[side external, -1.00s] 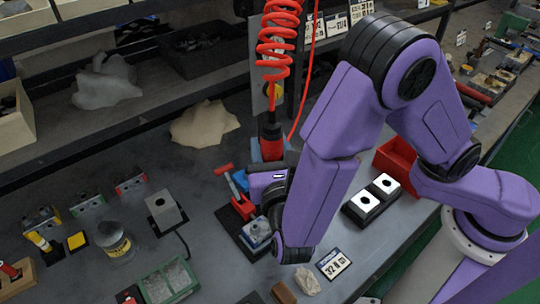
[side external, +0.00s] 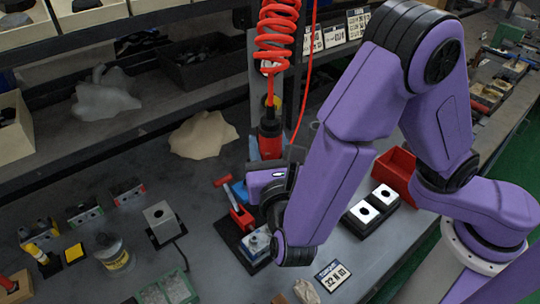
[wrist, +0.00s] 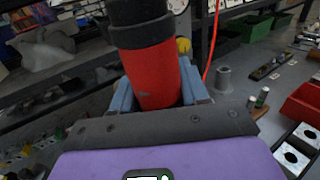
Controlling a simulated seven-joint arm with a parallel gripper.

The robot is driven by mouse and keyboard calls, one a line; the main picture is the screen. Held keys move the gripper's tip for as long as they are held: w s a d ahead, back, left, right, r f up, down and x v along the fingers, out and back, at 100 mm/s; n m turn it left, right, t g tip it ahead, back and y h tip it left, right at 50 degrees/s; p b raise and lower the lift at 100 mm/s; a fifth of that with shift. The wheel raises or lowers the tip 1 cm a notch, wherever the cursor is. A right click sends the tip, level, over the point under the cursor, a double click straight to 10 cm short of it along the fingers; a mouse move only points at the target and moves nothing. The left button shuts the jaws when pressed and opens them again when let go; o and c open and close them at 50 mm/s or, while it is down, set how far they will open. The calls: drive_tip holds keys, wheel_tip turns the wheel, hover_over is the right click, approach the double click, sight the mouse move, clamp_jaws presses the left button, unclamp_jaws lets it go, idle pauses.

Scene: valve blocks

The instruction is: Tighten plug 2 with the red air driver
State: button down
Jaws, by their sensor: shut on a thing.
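The red air driver (side external: 270,140), with a black upper body, hangs upright from a red coiled hose (side external: 278,38). My gripper (side external: 266,160) is shut on its red lower part. In the wrist view the driver (wrist: 150,72) stands between the blue-grey fingers of my gripper (wrist: 158,92). The driver's lower tip is hidden by my gripper. A light metal valve block (side external: 257,242) sits on a dark base below my gripper, beside a red-handled clamp (side external: 240,216). The driver is above the block and apart from it. I cannot make out which plug is plug 2.
A red bin (side external: 394,168) and a black holder with two white-topped blocks (side external: 373,210) stand to the right. A number plate (side external: 332,276) lies in front. Shelves and a post are close behind the driver.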

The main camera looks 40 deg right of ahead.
drive_tip(key=shift+f, duration=4.1)
idle(1.7)
drive_tip(key=shift+r, duration=0.15)
drive_tip(key=shift+r, duration=3.8)
